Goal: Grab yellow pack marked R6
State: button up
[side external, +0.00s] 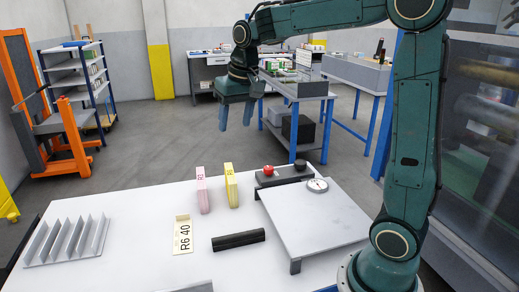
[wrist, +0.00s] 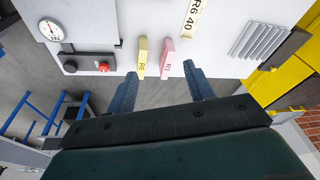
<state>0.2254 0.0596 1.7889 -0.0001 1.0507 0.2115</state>
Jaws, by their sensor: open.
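The yellow pack (side external: 231,186) stands upright near the far edge of the white table, just right of a pink pack (side external: 202,190). In the wrist view the yellow pack (wrist: 142,57) shows its marking, which looks like R6, with the pink pack (wrist: 167,57) close on its right. The two packs stand apart with a narrow gap. My gripper (side external: 236,117) is open and empty, high above the table's far edge. In the wrist view its fingers (wrist: 162,82) are spread wide, with both packs appearing between them.
A label plate reading R6 40 (side external: 183,234) and a black bar (side external: 238,240) lie in front of the packs. A slotted rack (side external: 68,241) is at left. A control box with a red button (side external: 268,171) and a raised platform with a gauge (side external: 310,225) stand right.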

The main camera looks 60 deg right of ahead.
jog(key=w+d+f+m+g, duration=0.1)
jog(key=w+d+f+m, duration=0.2)
jog(key=w+d+f, duration=0.5)
jog(key=m+g, duration=0.2)
send_over(230, 172)
notch_tip(230, 172, down, 10)
jog(key=shift+d+y, duration=0.1)
jog(key=shift+y, duration=0.2)
jog(key=shift+f, duration=4.3)
jog(key=shift+f, duration=0.15)
jog(key=shift+a+f, duration=0.2)
jog(key=shift+f, duration=2.25)
jog(key=shift+c, duration=0.4)
